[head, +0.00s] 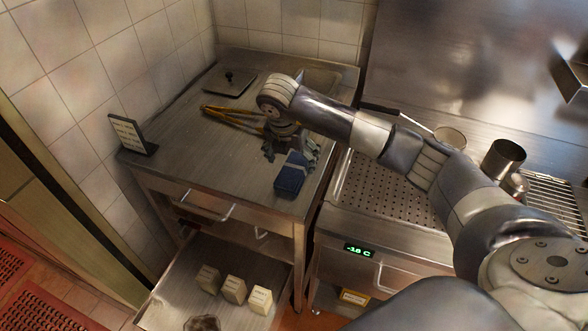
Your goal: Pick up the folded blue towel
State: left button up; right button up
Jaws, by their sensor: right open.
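The folded blue towel (290,176) lies on the steel counter (185,165), near its front right edge. It is dark blue with a lighter blue-grey band toward its far end. My right arm reaches in from the right over the counter. My right gripper (289,152) points down just behind the towel, open, with its fingers around or over the towel's far end. I cannot tell whether the fingers touch it. My left gripper is not in view.
Yellow-handled tongs (232,118), a dark square lid (230,83) and a small sign (131,134) are on the counter. Below, an open drawer (172,285) holds several pale blocks. A perforated steel surface (375,192) adjoins on the right. The counter's front left is clear.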

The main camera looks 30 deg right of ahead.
aim_at(294, 169)
jog(key=shift+w+f+p, duration=0.1)
jog(key=shift+f+p, duration=0.25)
jog(key=shift+f, duration=0.2)
jog(key=p+x, duration=0.2)
jog(key=x, duration=0.2)
jog(key=shift+a+f, duration=0.1)
jog(key=shift+f, duration=0.25)
jog(key=c, duration=1.2)
